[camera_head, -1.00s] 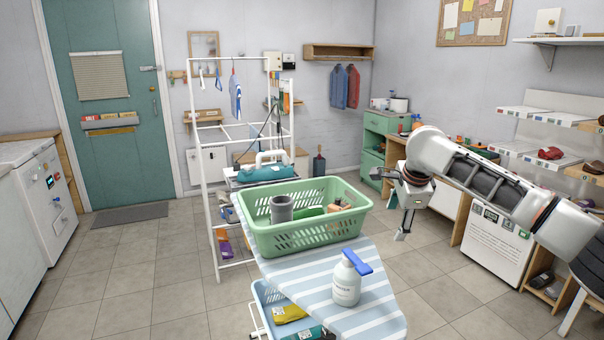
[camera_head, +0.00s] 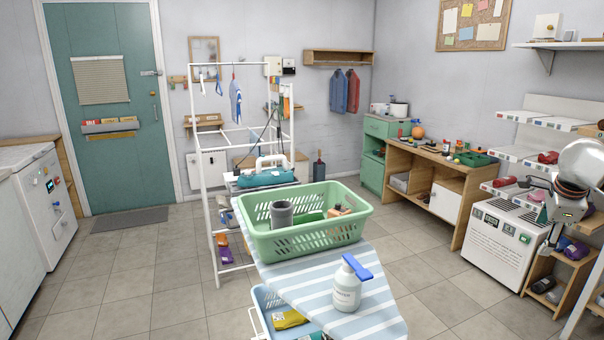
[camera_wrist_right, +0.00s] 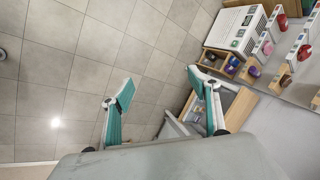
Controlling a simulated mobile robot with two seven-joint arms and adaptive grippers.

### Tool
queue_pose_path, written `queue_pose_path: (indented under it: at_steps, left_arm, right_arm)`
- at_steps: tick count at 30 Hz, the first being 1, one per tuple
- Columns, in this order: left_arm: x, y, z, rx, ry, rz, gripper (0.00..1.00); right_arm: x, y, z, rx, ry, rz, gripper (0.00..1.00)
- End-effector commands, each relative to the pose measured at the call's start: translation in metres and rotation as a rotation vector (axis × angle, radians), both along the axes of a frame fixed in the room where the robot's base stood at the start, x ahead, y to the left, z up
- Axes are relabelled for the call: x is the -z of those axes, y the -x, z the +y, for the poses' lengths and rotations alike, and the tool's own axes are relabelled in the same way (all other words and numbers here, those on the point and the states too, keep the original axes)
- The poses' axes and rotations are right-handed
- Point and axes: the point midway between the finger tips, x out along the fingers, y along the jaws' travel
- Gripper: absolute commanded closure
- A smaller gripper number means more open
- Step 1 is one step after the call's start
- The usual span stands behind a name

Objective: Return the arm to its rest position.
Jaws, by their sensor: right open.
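My right gripper (camera_head: 548,232) is at the right edge of the head view, in front of the white cabinet and low shelf. In the right wrist view the right gripper (camera_wrist_right: 160,95) shows two teal-padded fingers spread apart, with only floor and furniture behind them. It is open and empty. Most of my right arm is outside the head view or folded at its right edge. My left gripper does not show in either view.
A green basket (camera_head: 305,236) holding a grey cup (camera_head: 281,213) stands on the striped ironing board (camera_head: 385,312). A white bottle with a blue top (camera_head: 347,285) stands beside it. A white cabinet (camera_head: 498,245) and wooden shelf (camera_head: 545,285) are near my right gripper. Floor between is clear.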

Motion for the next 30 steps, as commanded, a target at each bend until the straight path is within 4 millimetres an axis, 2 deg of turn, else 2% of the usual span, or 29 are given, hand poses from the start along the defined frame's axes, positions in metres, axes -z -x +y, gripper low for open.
queue_pose_path:
  at_steps: [1,8,14,21,26,30]
  left_arm:
    - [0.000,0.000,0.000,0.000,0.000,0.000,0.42]
    - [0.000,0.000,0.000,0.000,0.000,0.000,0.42]
    - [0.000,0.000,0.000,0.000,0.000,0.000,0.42]
    - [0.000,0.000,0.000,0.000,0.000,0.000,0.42]
    - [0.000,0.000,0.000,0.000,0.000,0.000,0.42]
    - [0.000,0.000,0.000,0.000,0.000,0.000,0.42]
  right_arm:
    - [0.020,-0.002,0.010,-0.054,0.017,0.017,0.39]
    - [0.081,-0.002,0.024,-0.263,0.114,0.058,0.39]
    - [0.152,0.007,0.043,-0.520,0.225,0.101,0.39]
    - [0.245,0.038,0.071,-0.909,0.406,0.141,0.39]
    - [0.295,0.068,0.090,-1.166,0.540,0.156,0.39]
    - [0.331,0.101,0.105,-1.387,0.667,0.163,0.39]
